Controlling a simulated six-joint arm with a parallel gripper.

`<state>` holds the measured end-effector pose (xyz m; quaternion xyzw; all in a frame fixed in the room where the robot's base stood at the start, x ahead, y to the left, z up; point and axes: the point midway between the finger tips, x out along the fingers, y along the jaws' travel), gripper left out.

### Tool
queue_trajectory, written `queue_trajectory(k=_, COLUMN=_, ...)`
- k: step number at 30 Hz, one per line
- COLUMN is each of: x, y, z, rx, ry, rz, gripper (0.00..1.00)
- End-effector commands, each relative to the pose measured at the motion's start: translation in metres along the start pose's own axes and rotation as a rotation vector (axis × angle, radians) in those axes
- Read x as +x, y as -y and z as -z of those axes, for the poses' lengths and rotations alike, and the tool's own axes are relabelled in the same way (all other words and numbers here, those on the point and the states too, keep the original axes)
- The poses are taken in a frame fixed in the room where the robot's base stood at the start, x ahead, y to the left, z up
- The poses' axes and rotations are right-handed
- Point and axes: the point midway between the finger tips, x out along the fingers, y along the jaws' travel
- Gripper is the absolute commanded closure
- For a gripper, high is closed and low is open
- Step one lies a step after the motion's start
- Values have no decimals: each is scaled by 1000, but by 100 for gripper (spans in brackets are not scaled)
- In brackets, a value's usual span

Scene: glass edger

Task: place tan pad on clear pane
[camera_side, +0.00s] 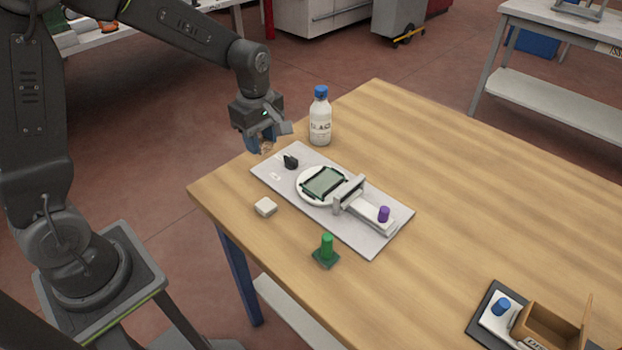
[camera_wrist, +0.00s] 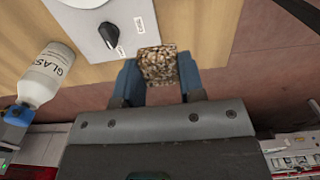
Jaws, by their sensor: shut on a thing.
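A tan, speckled pad (camera_wrist: 157,66) is between the blue fingers of my gripper (camera_wrist: 160,80) in the wrist view. My gripper is shut on it. In the side view my gripper (camera_side: 264,140) is in the air near the far left end of the grey base plate (camera_side: 373,242), and the pad is small and partly hidden there. The clear pane (camera_side: 324,182) looks greenish and lies in a dark frame on a round white disc (camera_side: 307,196). The pane is to the lower right of my gripper, apart from the pad. The pane is not visible in the wrist view.
A white bottle (camera_side: 320,122) with a blue cap stands behind the plate. On the plate are a black knob (camera_side: 290,161) and a grey bridge with a purple knob (camera_side: 384,214). A pale block (camera_side: 265,206) and a green-handled piece (camera_side: 327,250) stand in front.

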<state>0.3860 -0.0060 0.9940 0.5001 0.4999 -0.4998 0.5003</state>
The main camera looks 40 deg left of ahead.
Motion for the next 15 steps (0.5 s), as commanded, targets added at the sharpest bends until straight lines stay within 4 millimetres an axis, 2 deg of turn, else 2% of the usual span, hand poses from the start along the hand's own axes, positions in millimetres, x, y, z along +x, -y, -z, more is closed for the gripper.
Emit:
queue_trajectory(k=1, x=-2, y=-14, z=4, rx=-1, ry=0, rz=0, gripper=85)
queue_trajectory(k=3, x=-6, y=-29, z=8, rx=0, ry=0, rz=1, gripper=85)
queue_trajectory(k=9, x=-12, y=-53, z=14, rx=1, ry=0, rz=2, gripper=85)
queue_trajectory(k=11, x=-10, y=-57, z=10, rx=3, ry=0, rz=2, gripper=85)
queue_trajectory(k=15, x=4, y=-65, z=-14, rx=6, ry=1, rz=4, gripper=85)
